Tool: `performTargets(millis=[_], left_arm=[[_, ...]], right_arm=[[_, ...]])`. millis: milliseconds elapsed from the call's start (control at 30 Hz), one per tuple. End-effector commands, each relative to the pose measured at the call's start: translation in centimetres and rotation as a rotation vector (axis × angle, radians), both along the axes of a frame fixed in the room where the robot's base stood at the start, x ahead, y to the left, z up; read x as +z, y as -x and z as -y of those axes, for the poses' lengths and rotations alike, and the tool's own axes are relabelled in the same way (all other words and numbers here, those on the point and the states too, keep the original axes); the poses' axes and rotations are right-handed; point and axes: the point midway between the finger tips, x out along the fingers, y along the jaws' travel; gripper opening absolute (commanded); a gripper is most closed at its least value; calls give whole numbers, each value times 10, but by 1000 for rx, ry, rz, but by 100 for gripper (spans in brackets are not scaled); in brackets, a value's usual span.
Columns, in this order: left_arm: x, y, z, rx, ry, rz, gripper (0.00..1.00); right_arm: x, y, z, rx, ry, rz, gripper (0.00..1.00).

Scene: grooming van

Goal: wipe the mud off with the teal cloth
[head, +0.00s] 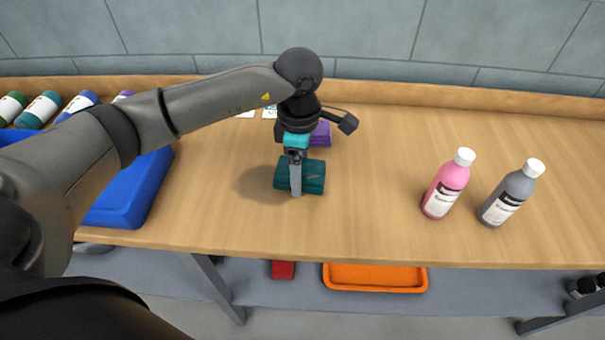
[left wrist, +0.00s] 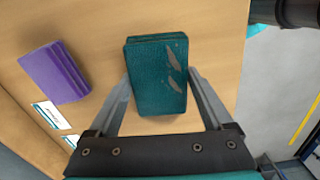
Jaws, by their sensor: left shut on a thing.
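The teal cloth (head: 315,178) is a thick folded block near the middle of the wooden table, with a few grey marks on its face. My left gripper (head: 296,188) reaches down over it and is shut on it. In the left wrist view the cloth (left wrist: 156,80) lies between the two fingers (left wrist: 160,92). I cannot tell whether the cloth rests on the table or is just above it. I see no clear mud patch on the tabletop; some of it is hidden behind my arm. My right gripper is not in view.
A purple folded cloth (head: 321,134) lies behind the teal one, near small white cards (left wrist: 54,115). A pink bottle (head: 446,184) and a grey bottle (head: 511,193) stand at right. A blue bin (head: 135,190) is at left. An orange tray (head: 375,278) sits below the table.

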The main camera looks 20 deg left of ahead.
Motion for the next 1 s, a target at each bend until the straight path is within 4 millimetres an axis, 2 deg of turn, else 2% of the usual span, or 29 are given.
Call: performTargets(millis=[200, 400, 1000], left_arm=[[23, -3, -6, 6, 0, 1, 39], [35, -4, -9, 9, 0, 0, 39], [36, -4, -9, 1, 0, 0, 39]], right_arm=[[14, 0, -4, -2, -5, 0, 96], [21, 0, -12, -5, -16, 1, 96], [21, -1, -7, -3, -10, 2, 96]])
